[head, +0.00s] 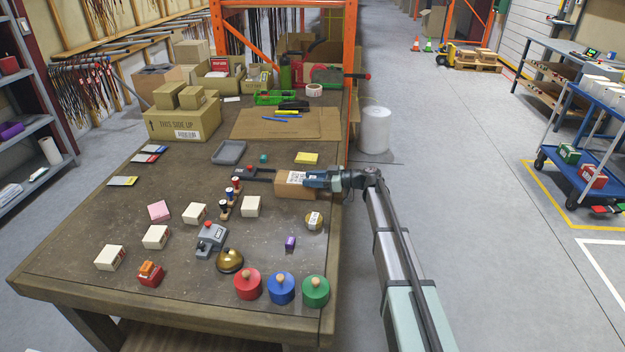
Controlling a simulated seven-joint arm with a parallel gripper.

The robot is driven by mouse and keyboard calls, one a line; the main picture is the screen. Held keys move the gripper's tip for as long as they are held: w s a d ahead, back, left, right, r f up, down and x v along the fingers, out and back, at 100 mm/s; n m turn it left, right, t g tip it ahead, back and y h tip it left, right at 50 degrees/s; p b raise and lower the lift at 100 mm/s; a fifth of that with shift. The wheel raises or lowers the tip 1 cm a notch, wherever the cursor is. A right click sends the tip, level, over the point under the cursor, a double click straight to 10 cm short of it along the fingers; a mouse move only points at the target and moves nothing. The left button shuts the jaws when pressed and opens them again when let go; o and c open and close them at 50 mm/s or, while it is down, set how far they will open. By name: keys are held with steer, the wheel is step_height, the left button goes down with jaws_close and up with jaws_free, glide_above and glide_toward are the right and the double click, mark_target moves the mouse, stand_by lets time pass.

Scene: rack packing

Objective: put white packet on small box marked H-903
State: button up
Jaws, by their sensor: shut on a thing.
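A small brown box (289,192) lies on the right side of the table. Any marking on it is too small to read. My gripper (308,178) comes in level from the right over the box's right end. It is shut on a small white thing (297,177) at its tips, which appears to be the white packet. It shows at the top of the box; I cannot tell whether it touches it. The fingers hide the box's right end. Another white block-shaped packet (250,206) stands on the table in front of the box, to the left.
More white packets (155,237) stand at the front left. A dark tool (258,174) lies just left of the brown box. A tape roll (313,221), purple item (290,243) and red, blue and green knobbed pots (281,289) are in front. A yellow pad (306,158) lies behind.

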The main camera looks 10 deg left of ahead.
steer(key=shift+f, duration=0.1)
steer(key=o, duration=1)
steer(key=shift+o, duration=0.2)
steer(key=shift+d, duration=0.3)
steer(key=s+d+r, duration=0.1)
steer(key=d+r, duration=0.1)
steer(key=d, duration=0.9)
steer(key=shift+d, duration=0.15)
steer(key=shift+o, duration=0.2)
steer(key=shift+s, duration=0.1)
